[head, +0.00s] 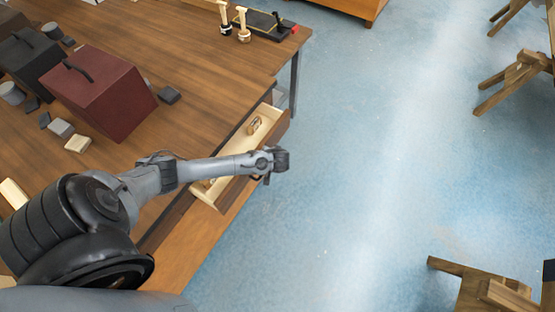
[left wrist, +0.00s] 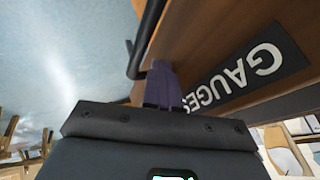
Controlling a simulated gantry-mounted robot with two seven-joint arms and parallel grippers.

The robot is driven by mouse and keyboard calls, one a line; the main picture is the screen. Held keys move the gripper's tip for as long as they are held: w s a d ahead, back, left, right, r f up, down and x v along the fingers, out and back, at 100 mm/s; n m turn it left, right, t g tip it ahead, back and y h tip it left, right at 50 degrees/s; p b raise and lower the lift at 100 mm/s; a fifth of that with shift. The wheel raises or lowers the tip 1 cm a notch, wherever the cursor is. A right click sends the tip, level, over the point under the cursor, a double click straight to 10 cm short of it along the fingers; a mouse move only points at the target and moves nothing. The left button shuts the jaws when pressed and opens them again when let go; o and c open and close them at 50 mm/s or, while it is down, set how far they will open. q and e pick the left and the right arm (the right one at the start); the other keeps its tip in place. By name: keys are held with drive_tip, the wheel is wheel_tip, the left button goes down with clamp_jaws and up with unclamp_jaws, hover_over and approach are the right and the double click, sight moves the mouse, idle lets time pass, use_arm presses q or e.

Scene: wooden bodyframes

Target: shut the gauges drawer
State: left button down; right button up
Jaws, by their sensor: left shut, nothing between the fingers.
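The gauges drawer (head: 228,203) stands pulled out from the side of the wooden table, its pale inside showing. A small brown item lies in its far part, and my arm crosses over its middle. In the left wrist view, its brown front carries a dark label (left wrist: 245,75) reading GAUGES, upside down, and a black bar handle (left wrist: 141,50). My left gripper (head: 267,180) is just outside the drawer front. Its shut, empty fingers (left wrist: 163,84) show close to the front between handle and label; I cannot tell whether they touch. My right gripper is not in view.
A dark red box (head: 100,95) and several small grey blocks stand on the table (head: 190,55). A black tray (head: 258,24) lies at its far end. The blue floor (head: 350,190) beside the drawer is clear. Wooden stools (head: 515,75) stand at the right.

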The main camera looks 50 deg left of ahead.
use_arm(q)
drive_tip(key=p, duration=0.2)
approach(250, 145)
drive_tip(key=shift+a+f, duration=0.95)
drive_tip(key=shift+a, duration=0.1)
drive_tip(key=shift+r, duration=0.15)
